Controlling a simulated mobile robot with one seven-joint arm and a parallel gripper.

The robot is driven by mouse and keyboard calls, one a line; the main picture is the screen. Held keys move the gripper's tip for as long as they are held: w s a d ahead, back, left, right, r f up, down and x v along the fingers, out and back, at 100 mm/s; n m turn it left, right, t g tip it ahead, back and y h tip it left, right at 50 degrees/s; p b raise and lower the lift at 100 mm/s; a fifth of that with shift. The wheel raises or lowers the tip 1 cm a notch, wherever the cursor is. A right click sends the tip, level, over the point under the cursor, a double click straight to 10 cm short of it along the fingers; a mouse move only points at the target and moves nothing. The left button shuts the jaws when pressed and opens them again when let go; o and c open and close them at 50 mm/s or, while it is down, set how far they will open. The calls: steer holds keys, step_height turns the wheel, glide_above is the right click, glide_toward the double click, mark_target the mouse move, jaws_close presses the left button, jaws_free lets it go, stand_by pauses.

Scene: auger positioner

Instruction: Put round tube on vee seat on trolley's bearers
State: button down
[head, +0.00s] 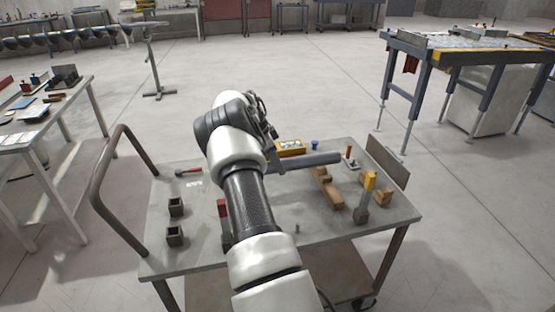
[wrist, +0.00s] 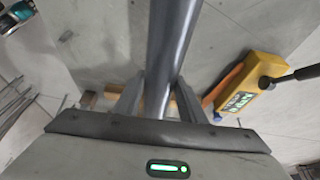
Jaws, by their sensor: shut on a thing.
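The round tube (head: 305,161) is a dark grey cylinder. In the head view it sticks out to the right from behind my arm, above the trolley (head: 280,220). In the wrist view the tube (wrist: 165,50) runs up between the two fingers of my gripper (wrist: 158,98), which is shut on it. The gripper is hidden behind my arm in the head view. A wooden bearer (head: 328,190) with a raised block lies below the tube's right part. Another wooden block (head: 383,197) stands farther right. I cannot tell whether the tube touches the bearer or which block has the vee.
A yellow box (head: 290,148) lies behind the tube; it also shows in the wrist view (wrist: 252,88). A yellow-topped post (head: 363,195) stands near the right block. An upright plate (head: 388,162) edges the right.

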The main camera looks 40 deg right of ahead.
steer(key=shift+d+f, duration=0.1)
steer(key=shift+f, duration=2)
steer(key=shift+f+b, duration=0.1)
steer(key=shift+b, duration=0.2)
steer(key=c, duration=1.2)
jaws_free()
steer(key=shift+f, duration=0.15)
steer(key=shift+o, duration=0.2)
